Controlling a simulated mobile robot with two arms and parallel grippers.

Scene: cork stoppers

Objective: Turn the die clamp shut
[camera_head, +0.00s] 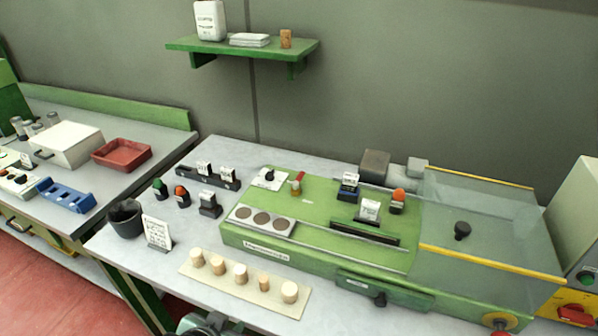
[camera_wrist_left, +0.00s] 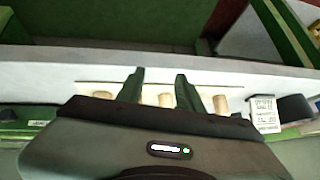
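A green machine (camera_head: 325,215) stands on the grey bench. On its top are a red-handled lever (camera_head: 297,183), standing upright, and a black knob on a white plate (camera_head: 270,178). I cannot tell for certain which one is the die clamp. Part of my left gripper (camera_head: 205,325) shows at the bottom edge of the head view, in front of the bench and apart from the machine. In the left wrist view its two green fingers (camera_wrist_left: 158,75) are apart, with a cork stopper seen beyond them on a board. My right gripper is in neither view.
A board (camera_head: 217,279) with several cork stoppers lies in front of the machine. A dark cup (camera_head: 125,218) and a sign card (camera_head: 157,232) stand left of it. A clear guard with yellow edges (camera_head: 490,262) covers the machine's right end. Labelled tools stand behind and on top.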

